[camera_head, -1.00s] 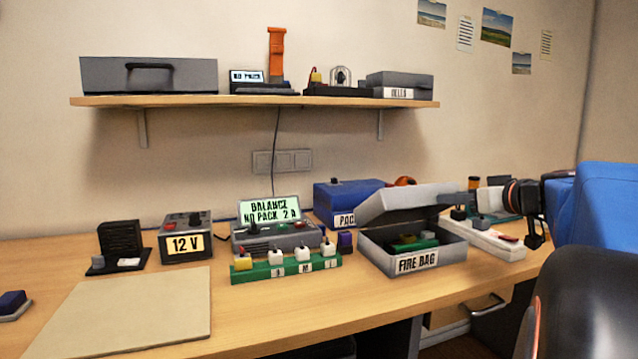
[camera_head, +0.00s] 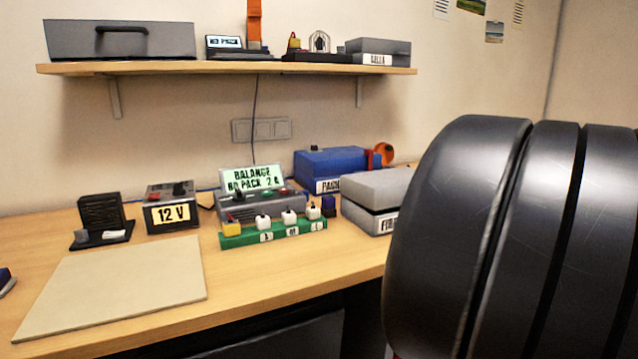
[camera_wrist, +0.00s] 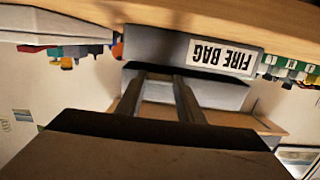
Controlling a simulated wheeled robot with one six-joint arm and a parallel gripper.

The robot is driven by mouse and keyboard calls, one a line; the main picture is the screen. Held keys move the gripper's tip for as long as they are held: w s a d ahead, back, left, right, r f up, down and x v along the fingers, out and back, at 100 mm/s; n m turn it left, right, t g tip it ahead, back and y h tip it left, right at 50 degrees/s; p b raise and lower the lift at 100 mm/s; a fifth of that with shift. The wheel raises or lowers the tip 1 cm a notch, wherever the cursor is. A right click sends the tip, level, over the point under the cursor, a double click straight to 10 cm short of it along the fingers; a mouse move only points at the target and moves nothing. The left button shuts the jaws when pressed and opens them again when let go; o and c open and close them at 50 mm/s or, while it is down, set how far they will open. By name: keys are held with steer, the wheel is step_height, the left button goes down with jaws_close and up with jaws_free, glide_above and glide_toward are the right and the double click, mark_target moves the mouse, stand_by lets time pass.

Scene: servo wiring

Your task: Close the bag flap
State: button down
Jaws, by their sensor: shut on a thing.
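The grey fire bag (camera_head: 359,216) stands on the bench in the head view, partly hidden by my black arm link. Its flap (camera_head: 372,186) lies down over the box, with a thin dark seam between them. In the upside-down wrist view, the bag's labelled front (camera_wrist: 160,45) is at the top and the flap (camera_wrist: 222,95) is just below it. My gripper (camera_wrist: 160,76) shows only in the wrist view, with its two fingers at the flap. It is shut on the flap; the exact contact is hard to see.
A blue pack box (camera_head: 330,165) is behind the bag. A green strip (camera_head: 262,236) with several plugs, a balance charger (camera_head: 262,205) and a 12 V supply (camera_head: 172,212) stand to the left. A beige mat (camera_head: 115,285) lies bare at the front left.

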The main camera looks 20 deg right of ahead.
steer(key=c, duration=2.5)
jaws_free()
steer(key=shift+f, duration=2.05)
steer(key=shift+c, duration=0.2)
steer(key=o, duration=1.3)
steer(key=shift+r, duration=0.2)
steer(key=shift+o, duration=0.2)
steer(key=shift+s+r, duration=0.1)
steer(key=shift+s, duration=0.05)
steer(key=shift+s+d, duration=0.1)
steer(key=shift+s, duration=0.4)
steer(key=s+r, duration=0.2)
steer(key=s, duration=1.4)
steer(key=shift+d, duration=0.2)
